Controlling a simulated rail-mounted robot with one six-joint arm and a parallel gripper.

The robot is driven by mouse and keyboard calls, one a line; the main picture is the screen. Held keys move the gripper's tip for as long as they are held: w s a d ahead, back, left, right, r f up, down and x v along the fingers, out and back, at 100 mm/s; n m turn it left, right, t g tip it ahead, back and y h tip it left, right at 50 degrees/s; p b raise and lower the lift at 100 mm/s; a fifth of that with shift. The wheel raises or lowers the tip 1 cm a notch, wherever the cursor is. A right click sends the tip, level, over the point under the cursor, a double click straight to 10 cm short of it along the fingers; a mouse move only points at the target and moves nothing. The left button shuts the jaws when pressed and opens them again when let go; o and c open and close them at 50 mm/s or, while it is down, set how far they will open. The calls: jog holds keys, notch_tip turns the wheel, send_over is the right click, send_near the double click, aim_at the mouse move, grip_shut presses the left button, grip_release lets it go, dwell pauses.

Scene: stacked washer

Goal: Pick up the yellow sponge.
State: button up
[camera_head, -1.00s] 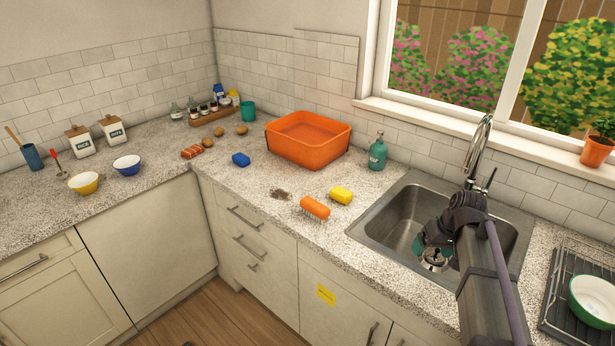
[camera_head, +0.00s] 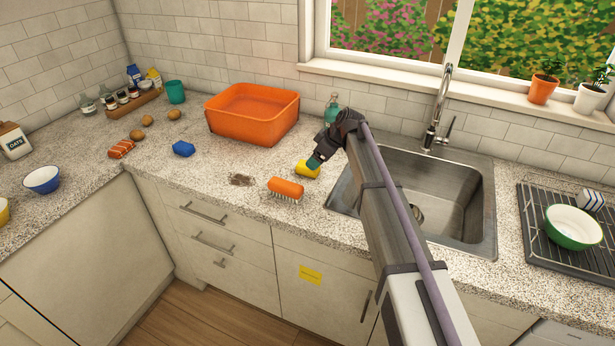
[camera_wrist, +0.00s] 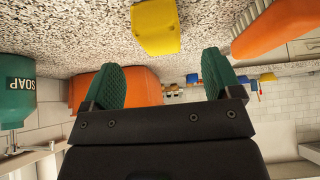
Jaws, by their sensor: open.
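My gripper (camera_head: 315,162) is just above and beside the sponge. In the wrist view its two green-padded fingers (camera_wrist: 166,78) are spread apart with nothing between them. I cannot tell the exact gap between fingers and sponge.
The orange brush (camera_head: 286,188) lies close to the left of the sponge. A green soap bottle (camera_head: 332,108) stands behind my gripper. The orange tub (camera_head: 252,113) is at the back left, the sink (camera_head: 460,190) to the right. A dark stain (camera_head: 241,180) marks the counter.

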aim_at(308, 169)
jog(key=shift+w+a+f, duration=0.1)
jog(key=shift+a+f, duration=0.3)
jog(key=shift+f, duration=0.15)
jog(key=b+x, duration=0.4)
jog(key=x, duration=0.1)
jog(key=shift+w+f, duration=0.1)
jog(key=shift+f, duration=0.1)
jog(key=shift+r, duration=0.3)
jog(key=c, duration=1)
